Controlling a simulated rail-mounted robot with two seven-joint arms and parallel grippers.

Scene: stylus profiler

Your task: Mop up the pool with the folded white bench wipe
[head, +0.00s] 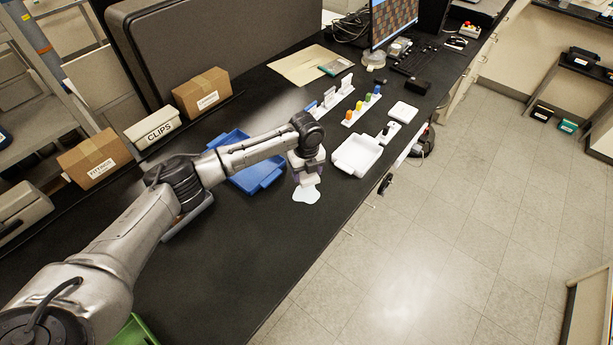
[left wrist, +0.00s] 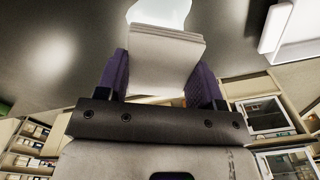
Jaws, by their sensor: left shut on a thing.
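My left gripper (head: 308,172) points down over the black bench. It is shut on the folded white bench wipe (left wrist: 165,52), a layered pad between its two purple fingers. A little of the wipe (head: 308,181) shows below the fingers in the head view. The pool (head: 306,195) is a pale, glossy, irregular patch on the bench right by the wipe. In the left wrist view the pool (left wrist: 160,10) shows just beyond the wipe's end. I cannot tell whether the wipe touches it. My right gripper is not in view.
A blue tray (head: 268,180) lies left of the gripper, partly behind my arm. A white tray (head: 357,156) is at right, near the bench's front edge. Racks with coloured pieces (head: 362,107) stand behind. Boxes (head: 200,93) line the back. Bare bench lies in front of the pool.

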